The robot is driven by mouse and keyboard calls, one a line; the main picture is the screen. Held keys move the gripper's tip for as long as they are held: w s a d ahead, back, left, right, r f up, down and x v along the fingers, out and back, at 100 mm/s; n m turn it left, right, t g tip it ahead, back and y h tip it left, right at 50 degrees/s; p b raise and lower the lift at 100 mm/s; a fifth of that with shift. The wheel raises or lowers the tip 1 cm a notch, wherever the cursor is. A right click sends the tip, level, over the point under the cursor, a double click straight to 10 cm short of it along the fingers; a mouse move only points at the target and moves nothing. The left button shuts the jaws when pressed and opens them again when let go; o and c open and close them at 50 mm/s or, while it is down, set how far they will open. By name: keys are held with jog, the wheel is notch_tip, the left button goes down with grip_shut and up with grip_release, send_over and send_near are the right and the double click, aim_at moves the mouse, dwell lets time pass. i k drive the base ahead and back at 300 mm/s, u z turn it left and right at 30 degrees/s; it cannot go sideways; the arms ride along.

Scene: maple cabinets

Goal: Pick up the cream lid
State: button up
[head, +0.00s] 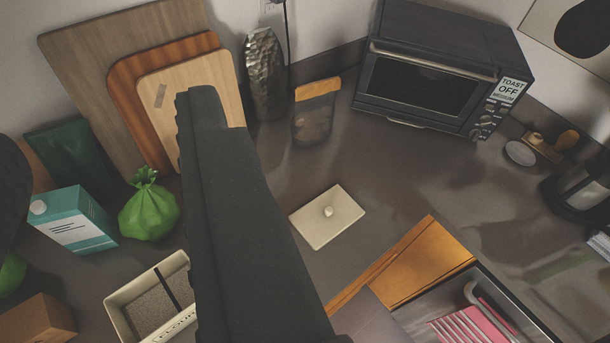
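The cream lid (338,226) is a flat rectangle with a small round knob on top. It lies flat on the dark counter, right of the picture's middle, with clear counter around it. One long dark finger of my gripper (207,110) crosses the view from bottom middle to upper left. Its ridged side faces left with nothing against it, so my gripper looks open and empty. The finger is left of the lid and does not cover it in this view. The other finger cannot be clearly made out; a dark rounded shape shows at the left edge.
A cream open box (122,312) stands lower left, partly hidden. Left are a teal carton (82,224), green bag (148,212) and cutting boards (85,50). Behind stand a jar (314,118) and toaster oven (440,50). An open drawer (520,312) is lower right.

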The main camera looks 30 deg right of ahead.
aim_at(325, 216)
jog(key=z, duration=0.3)
jog(key=k, duration=1.65)
jog(key=u, duration=0.45)
jog(key=i, duration=1.05)
jog(key=z, duration=0.05)
